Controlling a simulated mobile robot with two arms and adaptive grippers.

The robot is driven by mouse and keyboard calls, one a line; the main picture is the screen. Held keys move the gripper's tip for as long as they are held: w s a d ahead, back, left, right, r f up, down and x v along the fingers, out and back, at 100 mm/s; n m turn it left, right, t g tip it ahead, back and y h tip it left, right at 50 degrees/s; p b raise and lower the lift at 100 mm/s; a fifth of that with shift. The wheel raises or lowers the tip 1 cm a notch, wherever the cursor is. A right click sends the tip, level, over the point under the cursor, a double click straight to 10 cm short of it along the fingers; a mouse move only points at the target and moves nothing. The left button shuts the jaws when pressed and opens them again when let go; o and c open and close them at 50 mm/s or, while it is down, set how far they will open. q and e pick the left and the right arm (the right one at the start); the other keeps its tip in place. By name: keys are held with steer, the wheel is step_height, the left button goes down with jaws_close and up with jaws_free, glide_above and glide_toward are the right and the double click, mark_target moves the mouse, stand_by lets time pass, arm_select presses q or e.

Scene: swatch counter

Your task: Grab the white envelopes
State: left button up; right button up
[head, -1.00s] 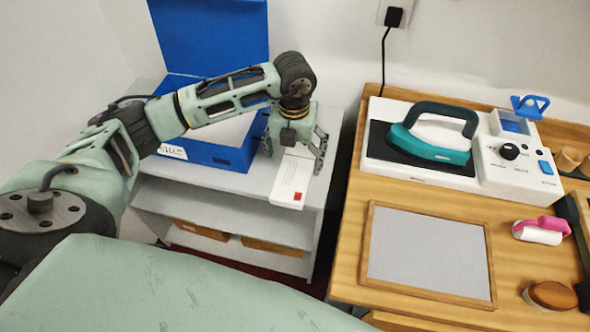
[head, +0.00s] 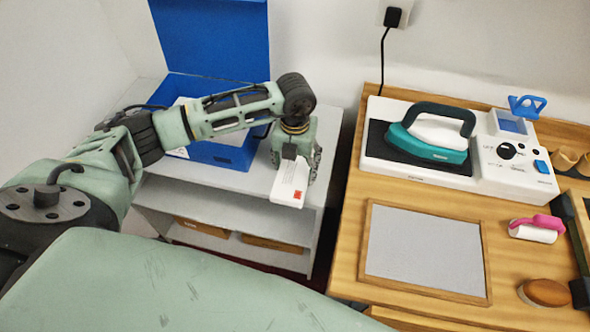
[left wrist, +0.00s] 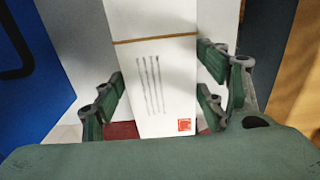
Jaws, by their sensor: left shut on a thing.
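The white envelopes (head: 289,188) lie as a narrow stack at the front edge of the grey shelf unit, with a red stamp on the top one. In the left wrist view the stack (left wrist: 160,85) shows grey address lines, the red stamp and a thin brown band across it. My left gripper (head: 297,172) points down over the stack and is shut on it. Its fingers (left wrist: 165,105) are on both sides of the stack in the left wrist view. Whether the stack is lifted off the shelf cannot be told. My right gripper is not in view.
A blue box (head: 228,155) with its lid raised stands on the shelf unit (head: 190,180) behind my left arm. To the right, past a gap, the wooden counter (head: 345,270) holds a teal iron (head: 430,145), a framed grey pad (head: 425,250) and a pink roller (head: 537,229).

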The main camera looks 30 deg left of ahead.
arm_select(q)
steer(key=shift+c, duration=1.1)
steer(key=shift+r, duration=0.15)
